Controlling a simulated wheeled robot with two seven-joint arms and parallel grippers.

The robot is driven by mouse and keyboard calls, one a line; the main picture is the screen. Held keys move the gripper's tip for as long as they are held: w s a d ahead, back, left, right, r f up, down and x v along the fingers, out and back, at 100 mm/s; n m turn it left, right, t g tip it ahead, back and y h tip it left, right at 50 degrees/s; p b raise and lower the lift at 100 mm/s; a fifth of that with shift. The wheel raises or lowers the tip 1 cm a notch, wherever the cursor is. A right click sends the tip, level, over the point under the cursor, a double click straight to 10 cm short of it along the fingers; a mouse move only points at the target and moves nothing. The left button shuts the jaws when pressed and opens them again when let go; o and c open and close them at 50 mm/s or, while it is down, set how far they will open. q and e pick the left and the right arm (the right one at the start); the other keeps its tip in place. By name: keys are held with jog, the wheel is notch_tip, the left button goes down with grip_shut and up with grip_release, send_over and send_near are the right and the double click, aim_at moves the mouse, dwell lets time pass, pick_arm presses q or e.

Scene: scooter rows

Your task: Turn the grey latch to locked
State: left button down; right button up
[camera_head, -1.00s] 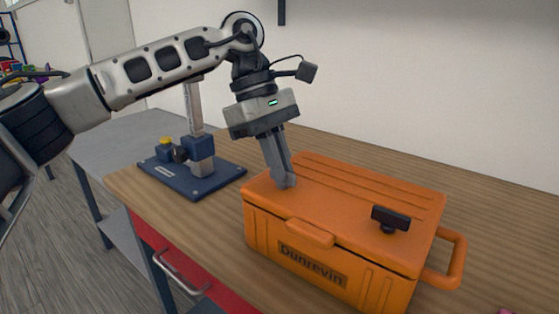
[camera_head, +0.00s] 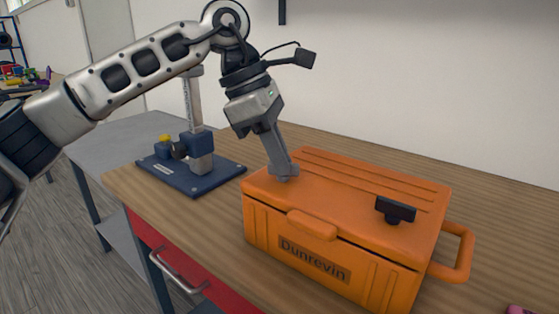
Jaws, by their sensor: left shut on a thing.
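An orange case (camera_head: 330,205) marked "Dunrevin" stands shut on the wooden bench. My left gripper (camera_head: 283,168) reaches down to the far left part of its lid. Its fingers are shut on the grey latch, which they mostly hide; only a little grey shows at the fingertips, against the lid. I cannot tell which way the latch points. A black T-shaped latch (camera_head: 395,210) stands on the lid's right part, apart from the gripper. My right gripper is not in view.
A blue stand (camera_head: 192,170) with a grey post and yellow knob is left of the case. The case has a side handle (camera_head: 465,255) at right. Bare bench (camera_head: 500,230) lies beyond it, and a small pink thing (camera_head: 518,310) shows at the bottom right.

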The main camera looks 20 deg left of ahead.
pick_arm(q)
jog(key=n+t+b, duration=0.1)
jog(key=n, duration=0.1)
jog(key=n+t+y+b, duration=0.1)
jog(key=n, duration=0.2)
jog(key=shift+s+f+n, duration=0.1)
jog(key=shift+s+n, duration=0.05)
jog(key=shift+n, duration=0.15)
jog(key=n+t+y+b, duration=0.1)
jog(key=n, duration=0.3)
jog(key=shift+s+d+b, duration=0.1)
jog(key=shift+d+b, duration=0.05)
jog(key=shift+b, duration=0.2)
jog(key=shift+n+y, duration=0.3)
jog(key=shift+n, duration=0.3)
jog(key=shift+n+t, duration=0.3)
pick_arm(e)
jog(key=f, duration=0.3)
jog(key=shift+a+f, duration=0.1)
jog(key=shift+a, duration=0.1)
pick_arm(q)
jog(key=c, duration=1.6)
grip_release()
jog(key=shift+o, duration=0.2)
